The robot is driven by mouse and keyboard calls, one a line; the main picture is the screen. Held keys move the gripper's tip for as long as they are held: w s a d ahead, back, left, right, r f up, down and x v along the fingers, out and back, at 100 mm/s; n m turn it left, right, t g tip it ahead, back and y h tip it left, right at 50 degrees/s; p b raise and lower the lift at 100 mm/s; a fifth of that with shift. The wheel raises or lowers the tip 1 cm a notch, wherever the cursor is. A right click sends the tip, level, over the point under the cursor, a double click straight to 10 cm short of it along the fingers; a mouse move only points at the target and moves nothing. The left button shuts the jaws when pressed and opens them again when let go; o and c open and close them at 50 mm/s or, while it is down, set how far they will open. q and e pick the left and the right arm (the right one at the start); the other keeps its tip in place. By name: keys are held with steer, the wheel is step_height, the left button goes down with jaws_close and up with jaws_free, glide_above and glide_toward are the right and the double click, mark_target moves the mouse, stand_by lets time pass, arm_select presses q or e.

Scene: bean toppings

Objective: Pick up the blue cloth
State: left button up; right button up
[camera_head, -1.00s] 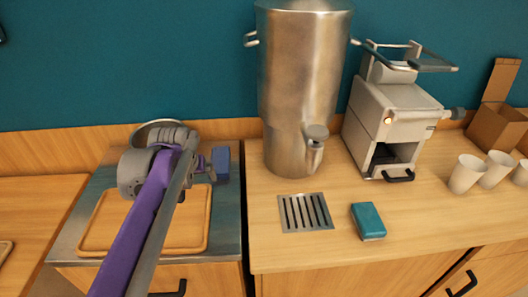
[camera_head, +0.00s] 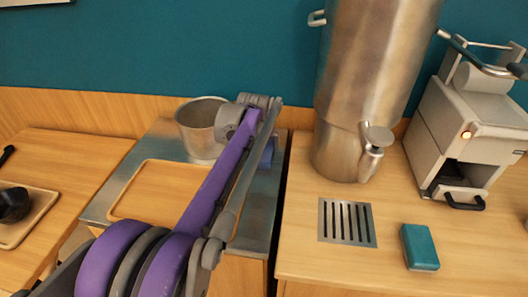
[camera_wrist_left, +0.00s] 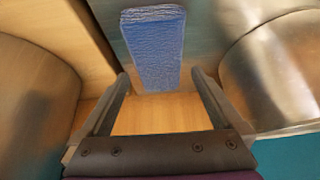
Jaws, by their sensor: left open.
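The blue cloth (camera_wrist_left: 155,45) shows in the left wrist view as a folded, textured blue strip lying on the steel surface. In the head view only a small part of the blue cloth (camera_head: 268,153) shows, at the right of the steel top, behind my left arm. My left gripper (camera_wrist_left: 160,76) is open and empty. In the wrist view its fingers point toward the cloth, and the cloth's near end appears between or just beyond the fingertips. I cannot tell the remaining height. My right gripper is not in view.
A steel pot (camera_head: 200,128) stands left of my wrist, behind a wooden tray (camera_head: 125,208). A large steel urn (camera_head: 370,80) stands to the right. A drain grate (camera_head: 347,223), a teal sponge (camera_head: 421,247) and a grey machine (camera_head: 465,130) are on the right counter.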

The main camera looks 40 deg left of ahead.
mark_target(263, 147)
arm_select(q)
steer(key=x, duration=0.4)
steer(key=shift+w+b, duration=0.1)
steer(key=shift+b, duration=0.25)
steer(key=shift+d, duration=0.1)
steer(key=shift+c, duration=0.6)
steer(key=c, duration=1)
steer(key=shift+r, duration=0.1)
step_height(263, 147, up, 10)
steer(key=shift+p, duration=1.1)
